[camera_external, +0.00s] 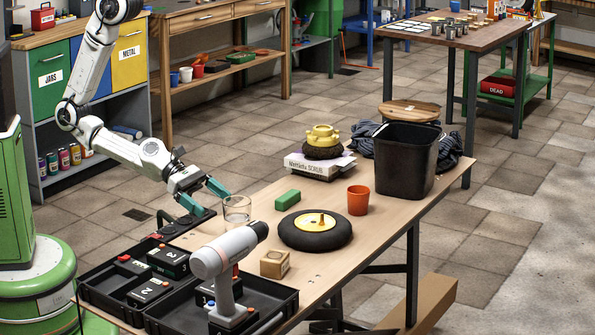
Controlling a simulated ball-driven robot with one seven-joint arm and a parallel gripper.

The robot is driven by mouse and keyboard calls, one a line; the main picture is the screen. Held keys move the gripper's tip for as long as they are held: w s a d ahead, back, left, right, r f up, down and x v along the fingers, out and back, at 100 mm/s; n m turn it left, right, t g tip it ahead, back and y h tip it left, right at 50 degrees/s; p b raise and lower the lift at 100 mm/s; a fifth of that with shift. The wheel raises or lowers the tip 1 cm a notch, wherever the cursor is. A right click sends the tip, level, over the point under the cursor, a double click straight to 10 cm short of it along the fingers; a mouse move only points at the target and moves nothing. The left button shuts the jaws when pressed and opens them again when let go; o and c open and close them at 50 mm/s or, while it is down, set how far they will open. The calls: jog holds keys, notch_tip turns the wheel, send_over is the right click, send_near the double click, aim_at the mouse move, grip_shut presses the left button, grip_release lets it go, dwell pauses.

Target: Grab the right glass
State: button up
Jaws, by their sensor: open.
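A clear glass (237,210) stands upright on the wooden workbench (390,235), just behind the head of a grey drill. It is the only clear glass I can make out on this bench. My gripper (206,197) is open, with its two teal fingers reaching toward the glass from the left. The fingertips are close to the glass's left side. Nothing shows between them, and I cannot tell whether one touches the glass. The drill partly hides the glass's lower part.
The grey drill (226,262) stands upright in front, by black trays (115,297) holding numbered batteries. A small wooden block (274,264), a green block (287,200), a black wheel (315,243), an orange cup (358,200) and a black bin (405,165) stand to the right.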

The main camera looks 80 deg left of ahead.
aim_at(238, 221)
jog(key=p+x, duration=0.1)
jog(key=x, duration=0.9)
jog(key=shift+r, duration=0.2)
jog(key=c, duration=1.3)
